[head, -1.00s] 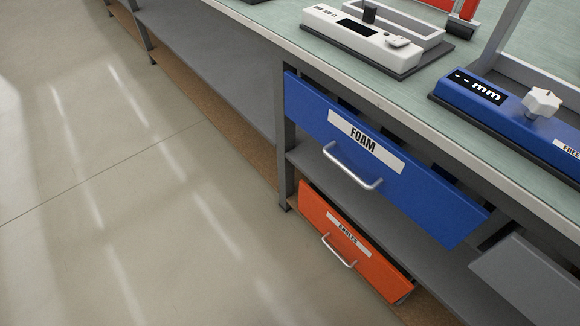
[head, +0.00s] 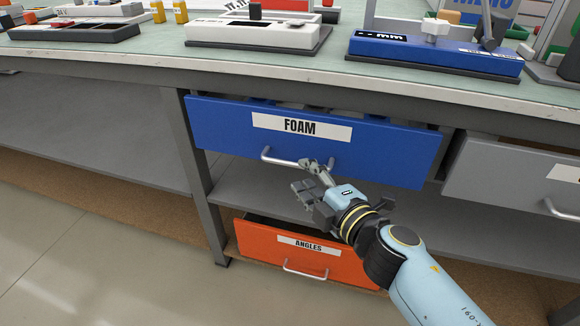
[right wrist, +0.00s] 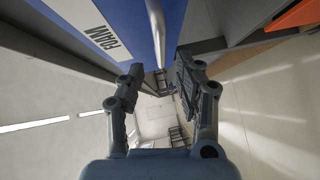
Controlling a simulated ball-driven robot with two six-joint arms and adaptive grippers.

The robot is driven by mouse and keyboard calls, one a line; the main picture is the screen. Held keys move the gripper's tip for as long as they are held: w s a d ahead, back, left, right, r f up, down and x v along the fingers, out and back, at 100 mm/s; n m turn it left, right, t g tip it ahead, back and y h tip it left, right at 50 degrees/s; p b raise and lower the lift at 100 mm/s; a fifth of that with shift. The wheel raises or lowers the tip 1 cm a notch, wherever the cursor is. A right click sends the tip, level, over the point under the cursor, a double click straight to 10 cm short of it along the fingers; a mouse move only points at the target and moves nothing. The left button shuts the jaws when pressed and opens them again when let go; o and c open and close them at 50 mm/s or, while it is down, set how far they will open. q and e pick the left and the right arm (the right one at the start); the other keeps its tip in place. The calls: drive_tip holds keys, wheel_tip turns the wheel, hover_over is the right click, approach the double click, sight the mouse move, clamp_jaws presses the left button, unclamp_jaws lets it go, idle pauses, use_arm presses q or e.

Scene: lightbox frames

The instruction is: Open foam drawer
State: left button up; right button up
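The blue foam drawer (head: 220,128), labelled FOAM, hangs under the bench top and sits slightly out, with a dark gap above its front. Its silver bar handle (head: 280,160) is on the lower front. My right gripper (head: 311,174) is open at the right end of the handle and hides part of it. In the right wrist view the two fingers of my right gripper (right wrist: 158,85) are apart, with the handle (right wrist: 156,25) ahead between their lines and nothing gripped. The blue drawer front also shows there (right wrist: 135,18). My left gripper is not in view.
An orange ANGLES drawer (head: 260,245) sits below, slightly open. A grey drawer (head: 500,178) is at the right. A grey shelf (head: 240,195) runs beneath the foam drawer. Devices stand on the bench top (head: 170,52). The floor at left is clear.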

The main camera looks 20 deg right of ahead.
sight(295, 166)
drive_tip(key=b+x, duration=0.1)
drive_tip(key=x, duration=0.5)
clamp_jaws()
idle(0.4)
